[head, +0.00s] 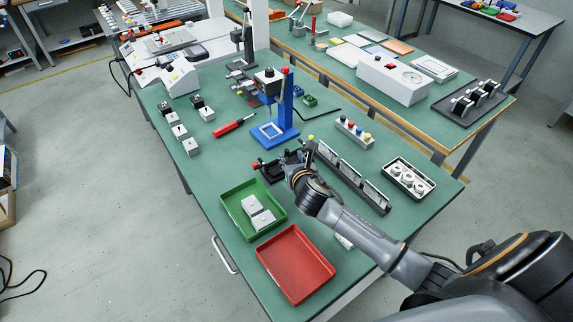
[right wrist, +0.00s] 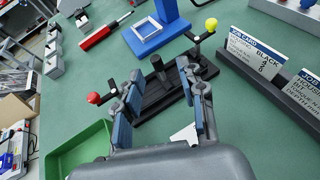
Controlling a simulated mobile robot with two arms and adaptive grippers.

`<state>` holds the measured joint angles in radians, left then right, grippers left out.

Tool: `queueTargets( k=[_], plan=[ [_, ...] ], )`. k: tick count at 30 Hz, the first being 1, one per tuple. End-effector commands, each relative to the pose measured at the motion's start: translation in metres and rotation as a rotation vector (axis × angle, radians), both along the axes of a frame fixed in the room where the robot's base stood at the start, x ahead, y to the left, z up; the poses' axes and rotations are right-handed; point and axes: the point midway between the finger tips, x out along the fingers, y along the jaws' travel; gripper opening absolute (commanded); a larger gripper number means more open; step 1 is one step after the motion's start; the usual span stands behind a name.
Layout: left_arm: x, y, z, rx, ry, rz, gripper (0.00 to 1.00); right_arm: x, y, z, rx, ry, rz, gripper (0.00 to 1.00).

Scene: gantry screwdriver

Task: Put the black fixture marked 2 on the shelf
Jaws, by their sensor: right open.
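A black fixture (head: 270,166) lies on the green-topped bench, just left of my right gripper (head: 297,166) in the head view. It has a red ball at one end and a yellow ball at the other. In the right wrist view, my right gripper (right wrist: 160,82) is open, with its two blue-padded fingers on either side of the black fixture (right wrist: 155,100). I cannot tell whether the fingers touch it. No number 2 is readable on the fixture. I cannot pick out the shelf with certainty. My left gripper is not in view.
A blue press (head: 284,115) stands behind the fixture. A black rack with job cards (head: 352,175) runs to its right. A green tray (head: 233,212) with light blocks and a red tray (head: 296,265) lie in front. A red-handled screwdriver (head: 230,127) lies farther left.

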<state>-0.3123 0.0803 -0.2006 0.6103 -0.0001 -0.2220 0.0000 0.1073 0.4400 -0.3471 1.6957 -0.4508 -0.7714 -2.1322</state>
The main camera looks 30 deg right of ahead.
Motion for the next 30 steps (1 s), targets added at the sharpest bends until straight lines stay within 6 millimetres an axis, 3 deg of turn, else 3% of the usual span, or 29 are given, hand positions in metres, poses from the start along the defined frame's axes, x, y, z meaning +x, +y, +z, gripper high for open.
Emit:
queueTargets(
  k=[8, 16, 25, 30],
  plan=[
    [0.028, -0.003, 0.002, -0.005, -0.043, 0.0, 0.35, 0.02, -0.002, -0.008, 0.003, 0.001, -0.002, 0.4],
    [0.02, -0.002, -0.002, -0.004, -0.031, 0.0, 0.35, 0.048, -0.008, -0.02, 0.001, 0.001, 0.0, 0.4],
    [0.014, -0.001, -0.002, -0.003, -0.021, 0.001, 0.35, 0.051, -0.009, -0.021, 0.0, 0.001, 0.0, 0.4],
    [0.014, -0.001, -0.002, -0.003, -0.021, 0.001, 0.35, 0.05, -0.009, -0.021, 0.0, 0.001, 0.0, 0.08]
  ],
)
